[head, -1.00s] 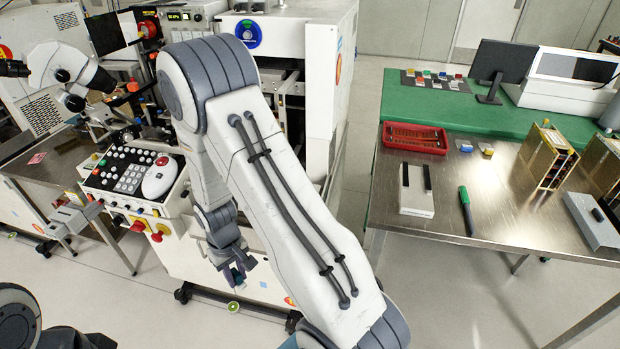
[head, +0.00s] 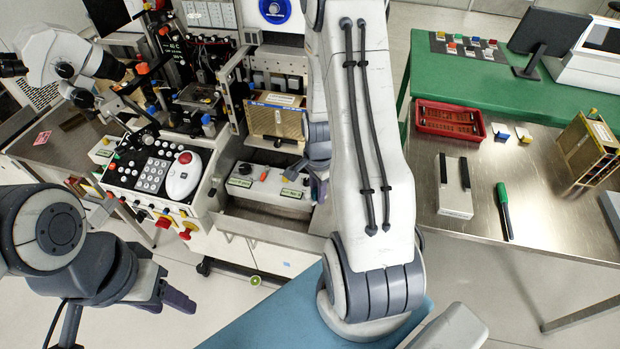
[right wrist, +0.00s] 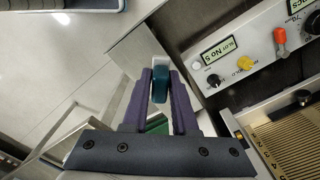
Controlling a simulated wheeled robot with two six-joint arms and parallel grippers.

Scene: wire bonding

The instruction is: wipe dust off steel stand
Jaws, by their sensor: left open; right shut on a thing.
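My right gripper (head: 318,188) is beside the front opening of the white machine, partly hidden by my own arm. In the right wrist view (right wrist: 160,95) its purple fingers are shut on a small teal and white thing (right wrist: 160,84). A flat grey metal surface (right wrist: 133,45) lies behind the held thing; I cannot tell whether they touch. A bare steel ledge (head: 262,218) sits low at the machine's front; I cannot tell whether it is the steel stand. No dust can be made out. My left gripper (head: 178,300) is open and empty over the floor.
The machine's control panel (head: 150,172) is at left, and a knobbed panel (head: 262,180) is near my right gripper. A gold slotted magazine (head: 272,122) sits above it.

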